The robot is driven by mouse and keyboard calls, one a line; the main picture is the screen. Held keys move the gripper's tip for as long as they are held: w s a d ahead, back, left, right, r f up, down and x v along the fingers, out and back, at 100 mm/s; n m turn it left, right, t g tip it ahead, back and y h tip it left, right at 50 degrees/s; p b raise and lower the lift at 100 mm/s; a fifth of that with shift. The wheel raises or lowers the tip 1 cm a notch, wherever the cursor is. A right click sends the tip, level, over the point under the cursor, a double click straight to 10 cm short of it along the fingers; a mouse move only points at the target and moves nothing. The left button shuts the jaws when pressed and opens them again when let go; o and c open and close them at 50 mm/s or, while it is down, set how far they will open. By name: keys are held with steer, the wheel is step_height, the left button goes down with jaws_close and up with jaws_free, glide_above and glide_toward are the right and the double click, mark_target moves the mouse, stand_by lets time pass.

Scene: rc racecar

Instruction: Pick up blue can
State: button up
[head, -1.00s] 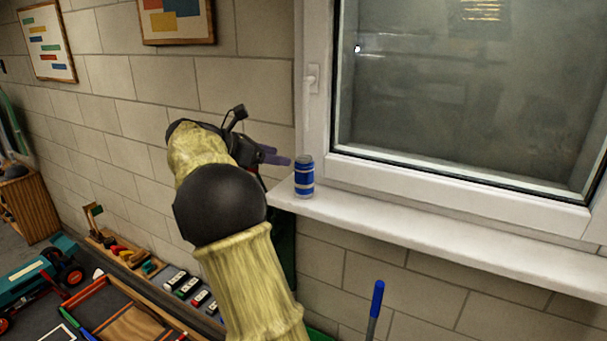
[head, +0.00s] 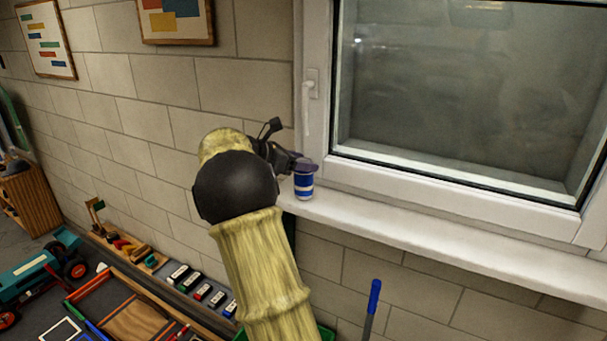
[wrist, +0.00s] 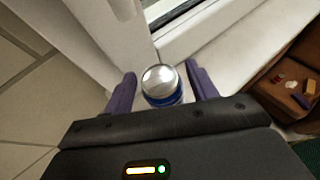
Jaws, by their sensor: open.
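The blue can (head: 304,186), with a silver top and white bands, stands upright on the left end of the white window sill. In the wrist view the can (wrist: 162,85) shows its round silver lid, between my gripper's two purple fingers. My gripper (head: 306,165) is at the can's upper part in the head view, hiding its top. In the wrist view my gripper (wrist: 161,90) is open, with a gap visible on both sides of the can.
The window frame (head: 340,165) rises right behind the can. The sill (head: 430,232) is clear to the right. A blue-handled tool (head: 374,298) stands below the sill. Toys and trays lie on the floor at the lower left.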

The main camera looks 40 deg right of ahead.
steer(key=shift+d+f, duration=0.25)
steer(key=shift+d, duration=0.3)
steer(key=shift+c, duration=0.4)
steer(key=c, duration=0.9)
